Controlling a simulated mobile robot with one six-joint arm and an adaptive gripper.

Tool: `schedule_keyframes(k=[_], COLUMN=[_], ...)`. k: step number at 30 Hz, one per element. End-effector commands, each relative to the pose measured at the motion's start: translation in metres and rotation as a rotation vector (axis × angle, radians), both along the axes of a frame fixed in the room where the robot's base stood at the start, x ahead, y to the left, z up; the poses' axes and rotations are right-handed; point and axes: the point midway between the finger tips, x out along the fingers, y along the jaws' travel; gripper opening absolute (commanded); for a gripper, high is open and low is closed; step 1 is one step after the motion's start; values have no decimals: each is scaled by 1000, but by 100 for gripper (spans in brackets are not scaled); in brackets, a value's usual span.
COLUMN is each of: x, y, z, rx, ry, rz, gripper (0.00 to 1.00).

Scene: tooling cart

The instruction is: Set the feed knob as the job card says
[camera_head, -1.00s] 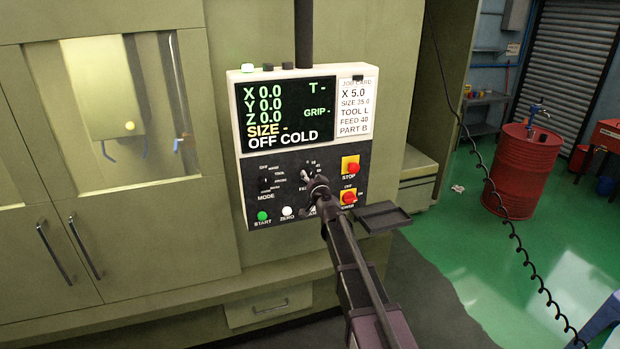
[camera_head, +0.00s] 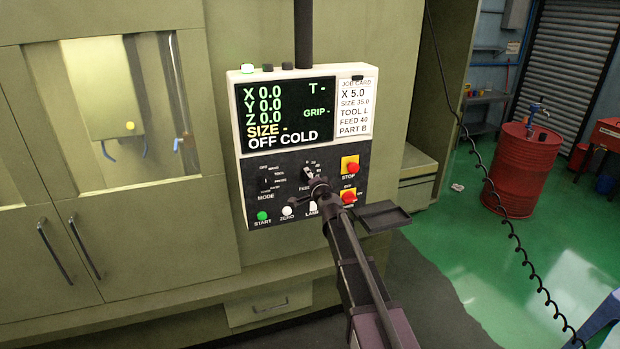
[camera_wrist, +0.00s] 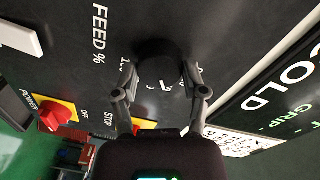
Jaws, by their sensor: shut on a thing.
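In the head view my gripper (camera_head: 318,188) is at the control panel (camera_head: 240,190) and hides part of the feed dial. The job card (camera_head: 352,105) at the panel's upper right reads X 5.0, SIZE 35.0, TOOL L, FEED 40, PART B.
The screen (camera_head: 283,110) shows zeros and OFF COLD. The MODE knob (camera_head: 266,182) is left of the feed dial. The red STOP button (camera_head: 352,168) and red power knob (camera_head: 348,197) are close on the right. Start, zero and lamp controls sit below. A small dark tray (camera_head: 382,216) juts out lower right.

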Motion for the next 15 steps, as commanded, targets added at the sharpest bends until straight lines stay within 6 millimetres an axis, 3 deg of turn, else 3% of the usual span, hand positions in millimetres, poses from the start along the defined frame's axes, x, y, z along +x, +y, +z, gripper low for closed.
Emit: schedule_keyframes(k=[15], x=[3], y=[0], z=[1], rx=[58], ry=[17], rz=[-2], gripper=[9])
